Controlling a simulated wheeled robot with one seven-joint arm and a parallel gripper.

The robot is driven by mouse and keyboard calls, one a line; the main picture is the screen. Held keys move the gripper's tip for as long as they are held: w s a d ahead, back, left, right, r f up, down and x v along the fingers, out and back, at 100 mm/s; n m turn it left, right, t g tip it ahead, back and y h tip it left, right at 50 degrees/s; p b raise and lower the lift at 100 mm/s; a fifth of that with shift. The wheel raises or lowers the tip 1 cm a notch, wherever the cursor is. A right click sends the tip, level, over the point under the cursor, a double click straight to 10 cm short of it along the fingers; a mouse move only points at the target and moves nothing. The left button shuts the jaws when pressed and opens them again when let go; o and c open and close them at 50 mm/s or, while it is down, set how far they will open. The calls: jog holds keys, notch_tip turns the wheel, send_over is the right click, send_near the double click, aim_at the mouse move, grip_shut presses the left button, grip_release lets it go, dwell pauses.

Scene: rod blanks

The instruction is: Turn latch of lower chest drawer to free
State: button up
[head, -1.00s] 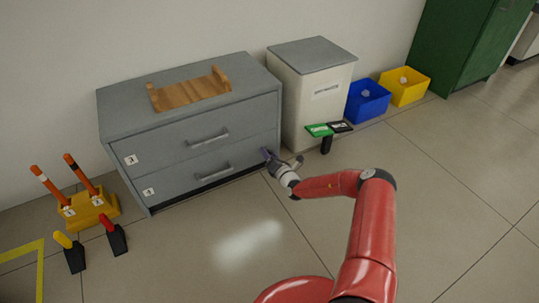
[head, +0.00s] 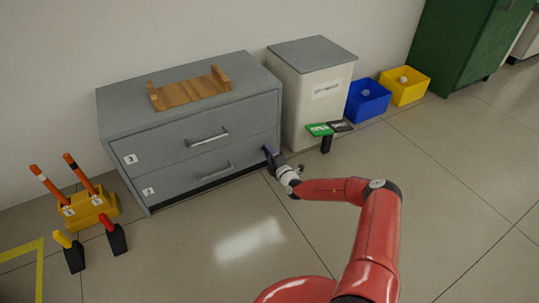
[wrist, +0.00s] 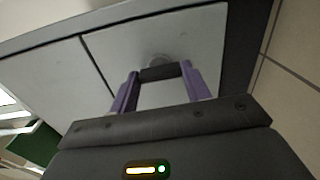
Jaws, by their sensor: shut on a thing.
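The grey chest (head: 190,110) has two drawers, and the lower drawer (head: 210,168) is closed, with a bar handle (head: 215,170). My gripper (head: 267,153) is at the right end of the lower drawer's front. In the wrist view, the purple fingers of my gripper (wrist: 160,72) are on either side of the dark latch bar (wrist: 159,73) and are shut on it. The latch's round pivot (wrist: 158,59) shows just beyond the bar. In the head view my gripper hides the latch.
A wooden cradle (head: 188,93) lies on the chest. Blue (head: 367,103) and yellow (head: 408,92) boxes are farther right. An orange-handled rack (head: 88,210) stands left.

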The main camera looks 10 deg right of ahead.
jog(key=shift+m, duration=0.3)
jog(key=o, duration=1)
jog(key=p+v, duration=0.2)
jog(key=v, duration=0.5)
jog(key=shift+s, duration=0.35)
